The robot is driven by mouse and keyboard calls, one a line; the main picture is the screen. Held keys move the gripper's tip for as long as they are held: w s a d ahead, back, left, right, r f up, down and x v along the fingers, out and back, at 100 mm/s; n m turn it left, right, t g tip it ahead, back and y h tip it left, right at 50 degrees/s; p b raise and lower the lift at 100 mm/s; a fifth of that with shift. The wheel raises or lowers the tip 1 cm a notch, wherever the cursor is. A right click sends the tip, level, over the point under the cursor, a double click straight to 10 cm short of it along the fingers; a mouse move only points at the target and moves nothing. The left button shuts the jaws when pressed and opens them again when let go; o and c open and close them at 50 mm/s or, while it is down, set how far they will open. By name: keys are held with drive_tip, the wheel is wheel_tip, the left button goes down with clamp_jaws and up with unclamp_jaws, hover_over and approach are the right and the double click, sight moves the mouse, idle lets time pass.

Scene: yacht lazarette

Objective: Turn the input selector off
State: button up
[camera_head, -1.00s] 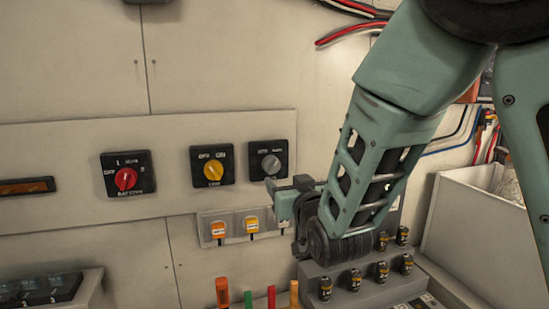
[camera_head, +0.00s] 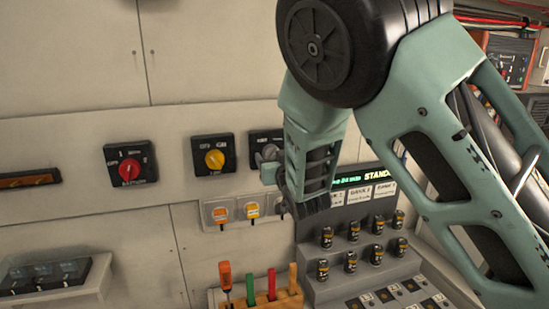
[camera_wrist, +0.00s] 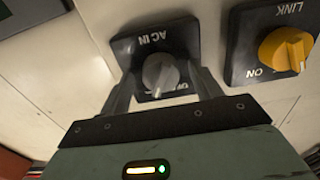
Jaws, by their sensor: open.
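The input selector (camera_wrist: 128,45) is a black square plate marked "AC IN" with a round grey knob (camera_wrist: 160,74). In the head view the selector plate (camera_head: 262,138) is the rightmost of three switches on the wall panel, partly hidden behind my arm. My gripper (camera_wrist: 163,82) is open, with one finger on each side of the grey knob in the wrist view. I cannot tell whether the fingers touch it. In the head view my gripper (camera_head: 270,168) is right at the selector.
A yellow LINK switch (camera_wrist: 285,50) sits close beside the selector, left of it in the head view. A red battery switch (camera_head: 130,163) is farther left.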

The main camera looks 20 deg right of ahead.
drive_tip(key=c, duration=1)
drive_tip(key=shift+n+b, duration=0.3)
drive_tip(key=n+b, duration=0.3)
drive_tip(key=n, duration=0.8)
drive_tip(key=shift+d+r, duration=0.1)
drive_tip(key=shift+n, duration=0.3)
drive_tip(key=o, duration=1)
drive_tip(key=shift+s, duration=0.15)
